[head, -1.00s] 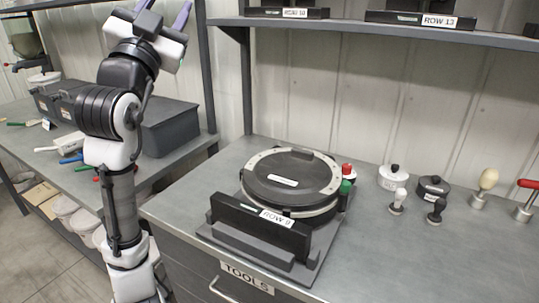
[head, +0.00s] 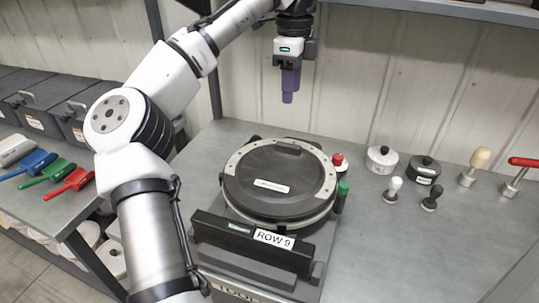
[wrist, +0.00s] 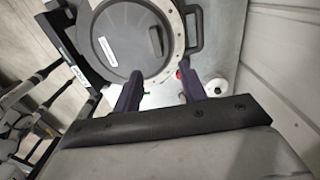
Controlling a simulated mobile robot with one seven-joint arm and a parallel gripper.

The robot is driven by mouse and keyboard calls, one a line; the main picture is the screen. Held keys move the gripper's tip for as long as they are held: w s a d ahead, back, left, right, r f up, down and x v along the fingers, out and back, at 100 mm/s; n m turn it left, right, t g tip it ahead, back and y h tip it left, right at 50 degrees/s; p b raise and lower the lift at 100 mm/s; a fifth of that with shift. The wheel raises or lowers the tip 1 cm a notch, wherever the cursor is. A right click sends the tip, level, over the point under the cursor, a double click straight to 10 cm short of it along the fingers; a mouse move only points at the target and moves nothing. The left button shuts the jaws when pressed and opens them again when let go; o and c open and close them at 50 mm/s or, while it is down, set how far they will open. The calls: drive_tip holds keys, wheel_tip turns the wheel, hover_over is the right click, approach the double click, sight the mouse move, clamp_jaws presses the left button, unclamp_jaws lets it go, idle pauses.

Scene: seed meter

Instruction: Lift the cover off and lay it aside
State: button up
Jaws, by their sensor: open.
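The cover (head: 275,172) is a dark round lid with a white label, lying flat on the round seed meter body (head: 262,214) on the bench. It also shows in the wrist view (wrist: 128,42), with a dark knob or bar near its right side. My gripper (head: 289,98) hangs above the bench, pointing down, above and behind the cover and apart from it. In the wrist view its two purple fingers (wrist: 160,92) are spread with nothing between them. In the head view the fingers overlap.
A dark block marked ROW 9 (head: 250,240) stands in front of the meter. Red-topped (head: 338,159) and green-topped (head: 342,190) pieces stand at its right. White (head: 381,160) and black (head: 425,170) lidded pots and several handled tools are further right. The bench's front right (head: 410,255) is clear.

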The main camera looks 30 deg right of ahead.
hover_over(289, 145)
drive_tip(key=f, duration=0.8)
drive_tip(key=shift+w+d+f, duration=0.1)
drive_tip(key=shift+w+f, duration=0.25)
drive_tip(key=f, duration=0.1)
drive_tip(key=f+p, duration=0.2)
drive_tip(key=f, duration=0.1)
drive_tip(key=shift+s, duration=0.25)
drive_tip(key=shift+f, duration=0.55)
clamp_jaws()
